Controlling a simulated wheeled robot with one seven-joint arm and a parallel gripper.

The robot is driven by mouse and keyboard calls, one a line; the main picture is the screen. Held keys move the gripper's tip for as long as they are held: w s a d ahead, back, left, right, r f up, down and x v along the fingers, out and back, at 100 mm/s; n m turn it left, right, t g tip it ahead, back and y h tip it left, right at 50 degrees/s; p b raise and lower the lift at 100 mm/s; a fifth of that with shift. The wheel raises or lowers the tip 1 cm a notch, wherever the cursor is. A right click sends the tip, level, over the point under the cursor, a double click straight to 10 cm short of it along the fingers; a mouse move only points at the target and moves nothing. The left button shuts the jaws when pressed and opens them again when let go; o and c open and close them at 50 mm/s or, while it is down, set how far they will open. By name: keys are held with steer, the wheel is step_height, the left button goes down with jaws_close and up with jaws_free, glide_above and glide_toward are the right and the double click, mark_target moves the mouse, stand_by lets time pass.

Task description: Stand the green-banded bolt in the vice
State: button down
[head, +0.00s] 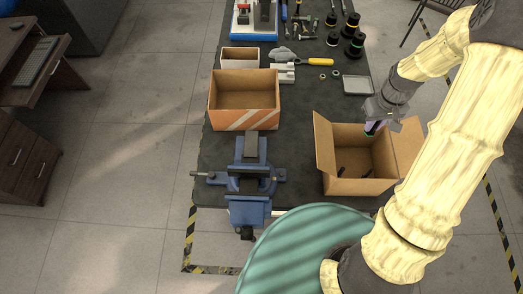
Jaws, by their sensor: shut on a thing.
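The blue vice (249,207) stands at the near left part of the dark table, its jaws facing up and nothing visible between them. My gripper (376,125) is over the far side of the open cardboard box (352,186) on the right. It is shut on a small dark piece with a bit of green and purple, which looks like the green-banded bolt (370,128). The bolt is mostly hidden by the gripper, and I cannot tell its tilt. A few small dark pieces (341,169) lie inside the box.
An empty-looking cardboard bin (245,119) with striped front stands behind the vice. A smaller box (240,57), a yellow-handled tool (318,62), a grey tray (357,85) and black-and-green cylinders (355,45) are farther back. The table between vice and open box is clear.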

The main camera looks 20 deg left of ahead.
step_height(320, 180, up, 5)
steer(key=p, duration=0.5)
steer(key=shift+a, duration=0.1)
steer(key=shift+f, duration=0.1)
